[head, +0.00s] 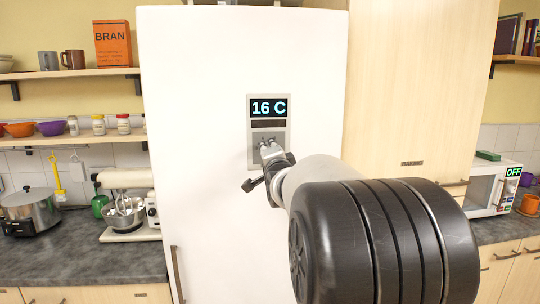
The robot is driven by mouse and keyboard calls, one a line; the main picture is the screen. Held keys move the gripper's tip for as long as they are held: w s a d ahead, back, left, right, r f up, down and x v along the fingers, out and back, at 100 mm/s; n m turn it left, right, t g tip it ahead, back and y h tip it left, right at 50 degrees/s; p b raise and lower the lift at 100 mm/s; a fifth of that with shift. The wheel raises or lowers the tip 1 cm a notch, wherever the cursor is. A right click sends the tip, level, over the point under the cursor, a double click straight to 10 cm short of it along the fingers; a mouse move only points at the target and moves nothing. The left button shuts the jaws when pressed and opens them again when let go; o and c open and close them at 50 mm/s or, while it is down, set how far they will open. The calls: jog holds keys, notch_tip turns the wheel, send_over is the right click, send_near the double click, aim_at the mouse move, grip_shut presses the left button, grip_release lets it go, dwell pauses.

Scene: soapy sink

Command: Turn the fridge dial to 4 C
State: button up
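The white fridge (215,60) stands upright in the middle of the head view. Its grey control panel (283,127) has a dark display (268,108) that reads "16 C". My gripper (266,148) is at the lower part of this panel, below the display. Its fingers point at the panel and cover the spot where a dial could be, so I cannot make out the dial. Whether the fingertips touch or hold anything is too small to tell. My arm reaches in from the lower right and hides part of the fridge's right side.
Left of the fridge, a counter (75,250) holds a pot (30,208) and a stand mixer (140,218). Shelves with bowls and jars hang above. A tall wooden cabinet (415,90) is right of the fridge, then a microwave (485,188) showing "OFF".

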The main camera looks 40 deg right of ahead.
jog(key=shift+m, duration=0.3)
jog(key=o, duration=1)
jog(key=shift+o, duration=0.2)
jog(key=v, duration=1.2)
